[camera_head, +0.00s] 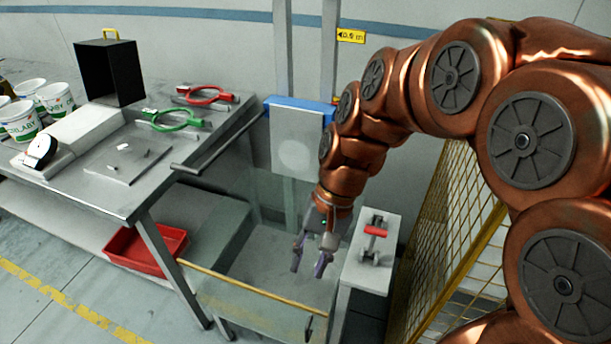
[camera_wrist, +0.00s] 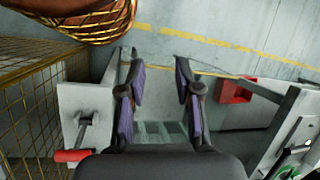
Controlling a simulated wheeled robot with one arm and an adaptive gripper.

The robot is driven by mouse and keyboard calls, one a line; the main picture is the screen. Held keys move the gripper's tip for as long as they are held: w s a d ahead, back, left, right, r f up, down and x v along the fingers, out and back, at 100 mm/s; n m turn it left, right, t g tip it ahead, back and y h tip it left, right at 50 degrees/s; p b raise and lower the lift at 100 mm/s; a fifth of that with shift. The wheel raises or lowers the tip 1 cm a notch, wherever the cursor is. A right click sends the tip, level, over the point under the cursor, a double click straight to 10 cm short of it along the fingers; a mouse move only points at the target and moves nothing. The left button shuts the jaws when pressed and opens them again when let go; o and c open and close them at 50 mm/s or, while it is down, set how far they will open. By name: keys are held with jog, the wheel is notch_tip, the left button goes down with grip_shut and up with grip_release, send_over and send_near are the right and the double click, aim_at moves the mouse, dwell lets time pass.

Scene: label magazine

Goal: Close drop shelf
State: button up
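The drop shelf seems to be the clear, flat panel with a yellow front edge (camera_head: 245,285) between the workbench and a grey pedestal; I cannot tell for sure whether it is up or down. My gripper (camera_head: 309,263) points down over the space behind that edge, just left of the pedestal. In the wrist view its two purple-padded fingers (camera_wrist: 160,98) are apart, with nothing between them. The grey pedestal (camera_head: 365,262) carries a lever with a red handle (camera_head: 375,231). The handle also shows at lower left in the wrist view (camera_wrist: 72,155).
The workbench (camera_head: 120,195) at left holds white cups (camera_head: 55,98), a black box (camera_head: 108,72), and red (camera_head: 205,93) and green (camera_head: 170,119) ring-shaped tools. A red bin (camera_head: 128,252) sits beneath. A yellow mesh fence (camera_head: 455,230) stands close right of the pedestal.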

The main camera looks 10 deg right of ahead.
jog(key=w+a+f+m+t+y+b, duration=0.1)
jog(key=w+f+m+y+b, duration=0.3)
jog(key=w, duration=0.8)
jog(key=w+f+m+t+y, duration=0.1)
jog(key=w+f+m+y, duration=0.35)
jog(key=w, duration=0.85)
jog(key=m+t+y+p, duration=0.2)
jog(key=m+t+y, duration=0.1)
jog(key=m+t, duration=0.9)
send_near(302, 173)
jog(key=shift+m+g+h, duration=0.25)
jog(key=shift+m+g, duration=0.5)
jog(key=shift+g, duration=0.05)
jog(key=shift+w+d+r+x, duration=0.1)
jog(key=shift+r+x, duration=0.05)
jog(key=shift+x, duration=1.55)
jog(key=shift+w+d+r+x, duration=0.1)
jog(key=shift+r+x, duration=0.05)
jog(key=shift+x, duration=1.5)
jog(key=shift+w+r+x, duration=0.15)
jog(key=shift+x, duration=1.55)
grip_shut()
